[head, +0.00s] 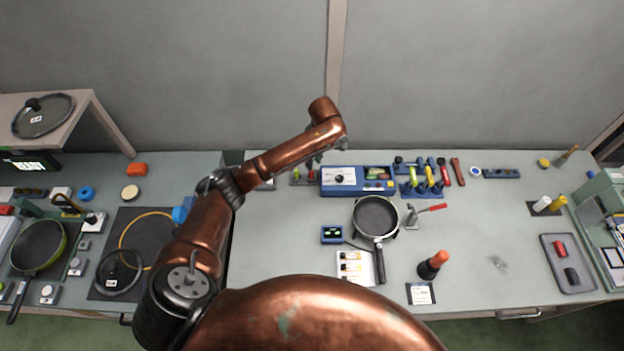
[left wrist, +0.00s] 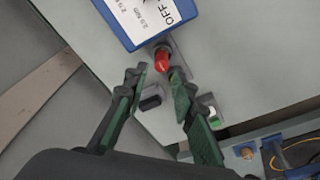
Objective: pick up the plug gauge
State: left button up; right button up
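A small red-topped upright piece (left wrist: 161,57), which looks like the plug gauge, stands on a grey holder beside a blue box in the left wrist view. In the head view the red piece (head: 311,174) shows small, just left of the blue box (head: 340,180). My left gripper (left wrist: 158,88) is open, its two green-padded fingers apart with nothing held. The red piece lies beyond the fingertips, roughly in line with the gap. In the head view my left gripper (head: 314,160) is small and partly hidden by its arm. My right gripper is not in view.
A dark grey block (left wrist: 150,101) sits near the left finger in the left wrist view. In the head view a pan (head: 376,217) stands right of centre, with a small blue display (head: 332,234) beside it. A black-and-orange piece (head: 433,264) stands near the front edge.

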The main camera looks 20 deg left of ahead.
aim_at(311, 175)
pick_arm(q)
jog(key=f, duration=0.2)
jog(key=a+f, duration=0.1)
jog(key=f, duration=0.4)
jog(key=shift+w+a+f, duration=0.1)
jog(key=shift+a+f, duration=0.05)
jog(key=shift+f, duration=0.15)
grip_shut()
